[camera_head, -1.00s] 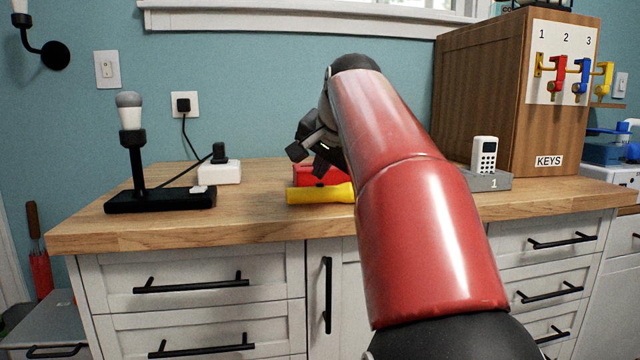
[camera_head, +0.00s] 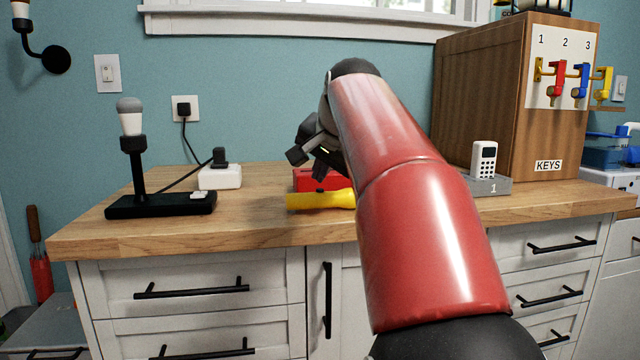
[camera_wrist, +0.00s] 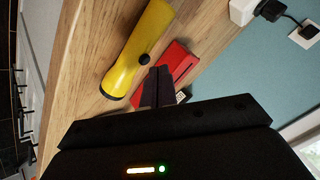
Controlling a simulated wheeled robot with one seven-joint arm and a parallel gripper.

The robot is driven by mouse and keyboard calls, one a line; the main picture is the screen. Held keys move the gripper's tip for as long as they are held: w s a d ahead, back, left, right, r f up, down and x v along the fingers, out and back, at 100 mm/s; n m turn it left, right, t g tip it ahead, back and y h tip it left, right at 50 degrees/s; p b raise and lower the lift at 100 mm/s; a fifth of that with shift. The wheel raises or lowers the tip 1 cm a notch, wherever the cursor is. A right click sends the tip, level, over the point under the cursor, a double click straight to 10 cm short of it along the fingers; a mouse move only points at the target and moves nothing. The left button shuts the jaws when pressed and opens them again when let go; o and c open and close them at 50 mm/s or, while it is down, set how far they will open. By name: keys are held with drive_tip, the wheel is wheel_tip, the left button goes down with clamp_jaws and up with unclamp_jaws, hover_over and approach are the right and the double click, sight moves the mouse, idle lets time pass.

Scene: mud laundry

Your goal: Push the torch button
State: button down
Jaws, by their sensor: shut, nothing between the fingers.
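The yellow torch (camera_head: 305,201) lies on the wooden worktop near its front edge; my arm hides its right end in the head view. In the wrist view the torch (camera_wrist: 128,62) shows most of its length, with a round black button (camera_wrist: 144,59) on its side. The button also shows in the head view (camera_head: 320,191) as a small dark spot. My gripper (camera_wrist: 161,72) is shut and empty. Its tips appear just beside the button in the wrist view; I cannot tell whether they touch. In the head view my gripper (camera_head: 296,156) is above the torch.
A red case (camera_wrist: 178,62) lies just behind the torch. A black-based lamp (camera_head: 137,165) and a white power block (camera_head: 220,176) stand to the left. A grey tray (camera_head: 490,186) with a white remote (camera_head: 484,160) and a wooden key cabinet (camera_head: 482,105) stand to the right.

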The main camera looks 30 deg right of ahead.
drive_tip(key=shift+r, duration=0.35)
wheel_tip(320, 180, up, 4)
drive_tip(key=p, duration=0.4)
wheel_tip(320, 180, up, 2)
drive_tip(key=shift+s+f, duration=0.1)
idle(0.5)
drive_tip(key=s+a+f+n+g, duration=0.1)
drive_tip(key=s+a+f+n, duration=0.2)
drive_tip(key=s+a+f, duration=0.2)
drive_tip(key=s+a+f+n+g+y, duration=0.1)
drive_tip(key=s+a+f+n, duration=0.3)
drive_tip(key=s+f, duration=0.8)
drive_tip(key=s+a+f+n+g, duration=0.1)
drive_tip(key=s+a+f+n, duration=0.3)
drive_tip(key=f, duration=1.2)
drive_tip(key=s+a, duration=0.2)
drive_tip(key=s, duration=0.2)
drive_tip(key=shift+s+a+y, duration=0.15)
drive_tip(key=shift+s+y, duration=0.05)
drive_tip(key=shift+y, duration=0.1)
